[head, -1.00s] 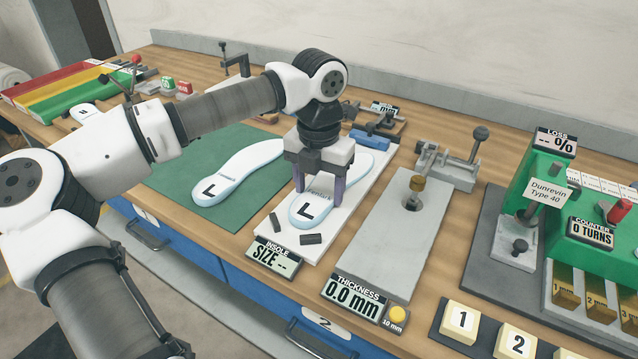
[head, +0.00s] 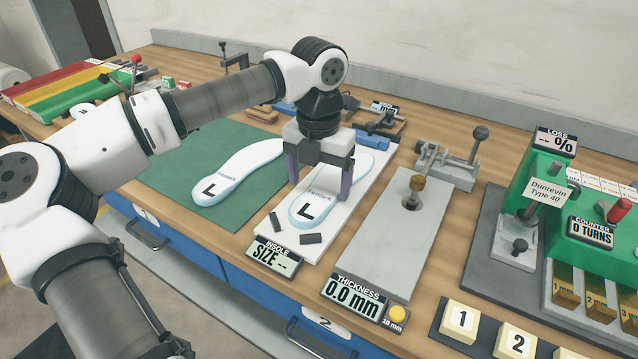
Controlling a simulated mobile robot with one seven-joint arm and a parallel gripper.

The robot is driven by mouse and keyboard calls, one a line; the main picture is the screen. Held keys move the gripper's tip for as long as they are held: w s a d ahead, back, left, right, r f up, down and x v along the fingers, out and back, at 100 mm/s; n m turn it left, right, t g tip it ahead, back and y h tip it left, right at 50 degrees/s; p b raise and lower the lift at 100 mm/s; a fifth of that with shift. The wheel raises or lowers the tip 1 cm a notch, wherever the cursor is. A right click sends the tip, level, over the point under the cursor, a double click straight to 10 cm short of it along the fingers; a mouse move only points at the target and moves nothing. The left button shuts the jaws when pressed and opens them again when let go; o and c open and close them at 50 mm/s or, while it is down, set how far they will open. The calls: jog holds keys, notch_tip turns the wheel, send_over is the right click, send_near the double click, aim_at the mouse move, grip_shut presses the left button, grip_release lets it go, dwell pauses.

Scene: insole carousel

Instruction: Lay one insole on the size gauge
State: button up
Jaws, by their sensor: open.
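A white and pale blue insole (head: 309,207) marked L lies on the white size gauge board (head: 350,222), its heel end close to two small dark blocks (head: 283,239). The gauge's display (head: 272,255) reads "INSOLE SIZE --". My gripper (head: 319,190) is above the insole's middle, jaws open, one finger on each side of it. The arm and gripper hide part of the insole's far half. A second insole (head: 236,176), also marked L, lies on the green mat (head: 165,185) to the left.
A grey thickness gauge plate (head: 392,245) with a brass plunger stands just right of the size gauge, its display (head: 352,299) at 0.0 mm. A green machine (head: 527,185) stands at the right. Red, yellow and green trays (head: 60,95) are at the far left.

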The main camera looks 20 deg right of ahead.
notch_tip(320, 180, up, 10)
jog(key=shift+r, duration=0.25)
